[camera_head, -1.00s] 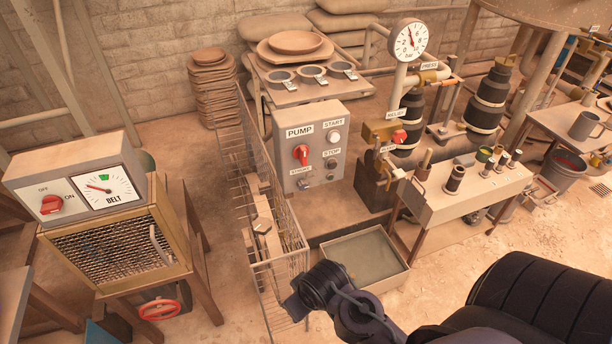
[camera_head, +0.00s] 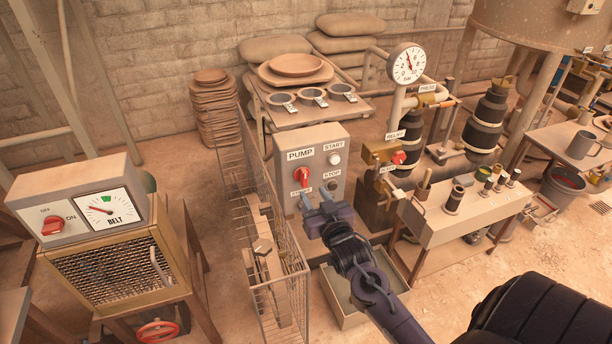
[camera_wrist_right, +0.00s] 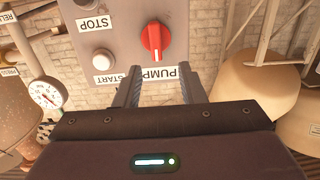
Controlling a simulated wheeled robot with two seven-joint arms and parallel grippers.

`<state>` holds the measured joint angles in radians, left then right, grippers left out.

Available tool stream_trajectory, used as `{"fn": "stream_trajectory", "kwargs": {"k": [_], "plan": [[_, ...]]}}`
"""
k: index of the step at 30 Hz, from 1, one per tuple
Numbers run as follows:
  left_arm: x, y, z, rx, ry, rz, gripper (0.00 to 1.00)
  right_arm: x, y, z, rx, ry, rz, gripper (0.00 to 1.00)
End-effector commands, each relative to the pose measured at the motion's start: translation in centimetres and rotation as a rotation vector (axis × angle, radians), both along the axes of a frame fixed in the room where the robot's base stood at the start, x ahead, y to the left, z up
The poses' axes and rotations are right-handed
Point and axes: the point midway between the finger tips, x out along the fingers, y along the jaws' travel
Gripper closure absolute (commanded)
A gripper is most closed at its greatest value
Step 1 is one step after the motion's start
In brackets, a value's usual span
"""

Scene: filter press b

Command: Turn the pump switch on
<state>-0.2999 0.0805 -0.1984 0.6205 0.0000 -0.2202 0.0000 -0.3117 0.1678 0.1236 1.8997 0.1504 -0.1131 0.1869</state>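The pump switch (camera_head: 301,176) is a red rotary knob below the PUMP label on a grey control box (camera_head: 326,143). Its grip ridge stands roughly upright. In the right wrist view the picture is upside down, and the red knob (camera_wrist_right: 155,41) shows just beyond the fingers with a pale line on its ridge. My right gripper (camera_head: 314,198) is in front of the box, below the knob in the head view. Its two fingers are apart with nothing between them, and it does not appear to touch the knob. The lower labels are partly hidden by the gripper. My left gripper is not in view.
A wire fence (camera_head: 262,240) stands close on the left. A BELT box (camera_head: 85,200) with another red knob is farther left. A bench (camera_head: 465,215) with a red-handled valve (camera_head: 398,157) behind it is right.

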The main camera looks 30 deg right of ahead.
Motion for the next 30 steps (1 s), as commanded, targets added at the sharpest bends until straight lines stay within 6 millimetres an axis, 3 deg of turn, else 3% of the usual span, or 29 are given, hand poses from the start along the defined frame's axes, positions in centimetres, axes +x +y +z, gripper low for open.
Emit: {"fn": "stream_trajectory", "kwargs": {"k": [5,18,30], "plan": [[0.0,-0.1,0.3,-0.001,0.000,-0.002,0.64,1.1,-0.9,0.7,-0.008,-0.052,-0.006,0.64],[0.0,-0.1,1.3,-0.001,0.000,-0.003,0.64,7.2,-2.3,0.6,-0.009,-0.048,-0.006,0.64],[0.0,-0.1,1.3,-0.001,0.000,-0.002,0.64,7.8,-2.4,0.5,-0.009,-0.048,-0.005,0.66]]}}
